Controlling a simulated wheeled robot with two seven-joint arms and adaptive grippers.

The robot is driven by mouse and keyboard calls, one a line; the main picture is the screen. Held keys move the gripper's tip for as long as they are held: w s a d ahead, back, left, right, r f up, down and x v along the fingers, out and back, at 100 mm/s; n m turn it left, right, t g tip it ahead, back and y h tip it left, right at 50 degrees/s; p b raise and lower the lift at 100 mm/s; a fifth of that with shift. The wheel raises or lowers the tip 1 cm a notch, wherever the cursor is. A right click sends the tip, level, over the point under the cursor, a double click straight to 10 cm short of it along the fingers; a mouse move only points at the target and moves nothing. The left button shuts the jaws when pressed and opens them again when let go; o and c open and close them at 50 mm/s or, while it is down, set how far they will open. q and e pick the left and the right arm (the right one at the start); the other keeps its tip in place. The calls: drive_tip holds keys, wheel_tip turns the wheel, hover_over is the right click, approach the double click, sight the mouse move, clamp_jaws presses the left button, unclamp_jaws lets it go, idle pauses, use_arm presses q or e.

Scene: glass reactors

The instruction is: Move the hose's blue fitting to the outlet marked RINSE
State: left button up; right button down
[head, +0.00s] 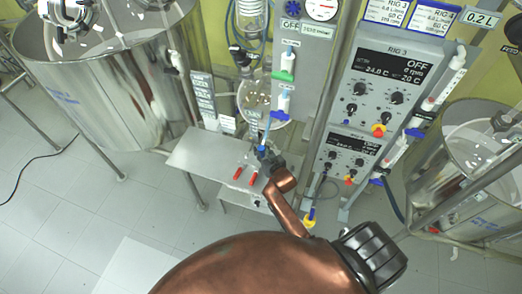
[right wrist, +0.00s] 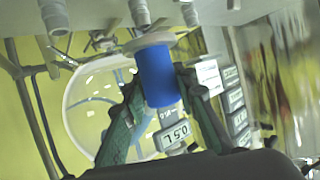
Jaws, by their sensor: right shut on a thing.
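The hose's blue fitting (right wrist: 158,75) is a blue cylinder between the green fingers of my right gripper (right wrist: 158,88) in the right wrist view. The gripper is shut on it. The fitting's far end is at a pale round flange below a row of pale nozzles (right wrist: 140,12); I cannot tell whether it is joined to one. In the head view my right gripper (head: 266,155) is over the small metal table, with a bit of blue at its tip. No RINSE marking is readable, so I cannot tell which outlet it is. My left gripper is not in view.
A round glass flask (head: 262,98) hangs just behind the gripper. Two red-handled pieces (head: 238,173) are near the edge of the metal table (head: 195,152). The control panel (head: 385,95) stands close on the right. Steel vessels (head: 105,85) stand on either side.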

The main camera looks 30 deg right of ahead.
sight(263, 157)
drive_tip(key=shift+f+b, duration=0.35)
drive_tip(key=shift+f, duration=0.1)
drive_tip(key=shift+f+b, duration=0.95)
drive_tip(key=shift+b, duration=0.05)
drive_tip(key=shift+f, duration=0.25)
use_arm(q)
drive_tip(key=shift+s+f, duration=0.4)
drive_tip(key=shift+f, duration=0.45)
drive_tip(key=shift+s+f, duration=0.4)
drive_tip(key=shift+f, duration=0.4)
use_arm(e)
drive_tip(key=shift+f, duration=0.4)
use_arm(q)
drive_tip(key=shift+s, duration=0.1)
use_arm(e)
drive_tip(key=c, duration=1.5)
unclamp_jaws()
drive_tip(key=shift+c, duration=0.2)
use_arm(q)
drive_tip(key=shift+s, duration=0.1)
use_arm(e)
drive_tip(key=shift+o, duration=0.2)
